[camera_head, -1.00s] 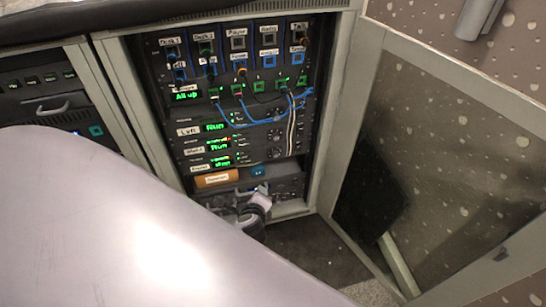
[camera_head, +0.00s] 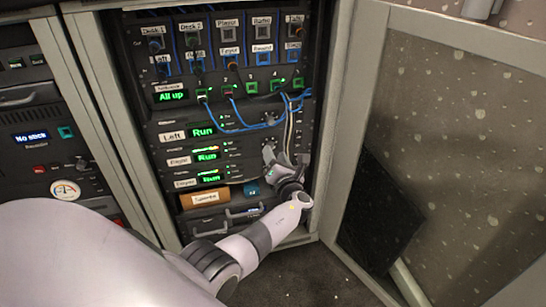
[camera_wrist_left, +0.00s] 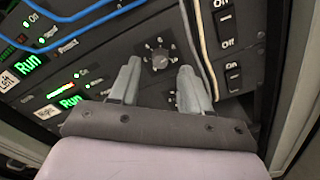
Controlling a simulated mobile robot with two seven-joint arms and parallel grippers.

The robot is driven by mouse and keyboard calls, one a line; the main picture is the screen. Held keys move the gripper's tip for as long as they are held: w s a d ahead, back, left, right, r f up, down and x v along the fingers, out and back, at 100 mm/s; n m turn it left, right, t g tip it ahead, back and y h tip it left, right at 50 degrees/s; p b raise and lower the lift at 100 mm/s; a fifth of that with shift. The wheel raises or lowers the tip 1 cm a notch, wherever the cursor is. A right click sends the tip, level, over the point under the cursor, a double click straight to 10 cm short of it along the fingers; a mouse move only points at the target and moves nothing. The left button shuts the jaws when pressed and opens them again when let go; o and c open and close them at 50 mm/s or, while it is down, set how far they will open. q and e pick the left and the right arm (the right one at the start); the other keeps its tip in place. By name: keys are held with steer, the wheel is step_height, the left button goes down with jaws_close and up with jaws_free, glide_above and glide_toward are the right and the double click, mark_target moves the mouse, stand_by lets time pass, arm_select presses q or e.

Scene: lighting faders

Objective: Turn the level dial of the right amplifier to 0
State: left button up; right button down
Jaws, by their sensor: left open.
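The right amplifier (camera_head: 179,161) is the middle of three stacked units with green "Run" displays; its label also shows in the left wrist view (camera_wrist_left: 47,112). My left gripper (camera_head: 285,158) is open in front of the rack's right part. In the left wrist view its fingers (camera_wrist_left: 160,66) lie either side of the dial, apart from each other; whether they touch it is unclear. My right gripper is not in view.
Blue cables (camera_head: 237,127) and pale cables (camera_head: 290,130) hang close by the gripper. On/Off switches (camera_wrist_left: 226,24) sit right of the dial. Another dial (camera_wrist_left: 172,98) below is partly hidden by a finger. An open cabinet door (camera_head: 345,150) stands at the right.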

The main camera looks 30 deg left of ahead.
arm_select(q)
steer(key=shift+b+x, duration=0.55)
steer(key=shift+x, duration=0.9)
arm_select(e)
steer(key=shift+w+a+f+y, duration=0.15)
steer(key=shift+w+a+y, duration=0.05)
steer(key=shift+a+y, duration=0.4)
arm_select(q)
jaws_close()
